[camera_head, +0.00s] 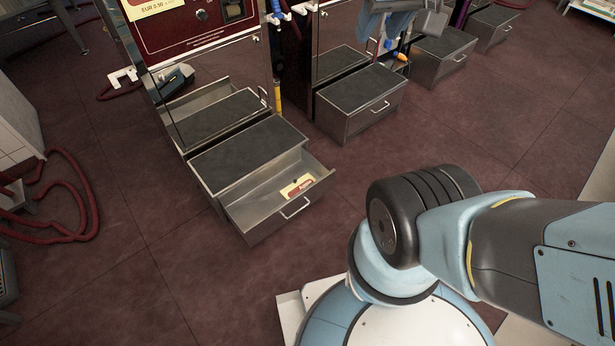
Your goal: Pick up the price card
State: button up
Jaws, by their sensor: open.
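The price card (297,187) is a small cream-yellow card with a red label. It lies in the open drawer (263,222) of the nearest step box (247,153), left of the middle of the head view. A small dark spot or object shows at its upper edge, too small to tell. The drawer is pulled out toward the lower right, and its metal handle (296,208) is on the front. My arm fills the lower right and runs out of the right edge. My gripper is not in view.
Two pump cabinets (208,75) stand behind the step box. Another step box (360,103) stands to the right with its drawer closed. A red hose (70,190) lies coiled at the left. The dark red tiled floor (150,290) is clear in front of the drawer.

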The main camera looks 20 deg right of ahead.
aim_at(297, 186)
jog(key=u, duration=0.2)
jog(key=i, duration=0.85)
jog(key=z, duration=0.1)
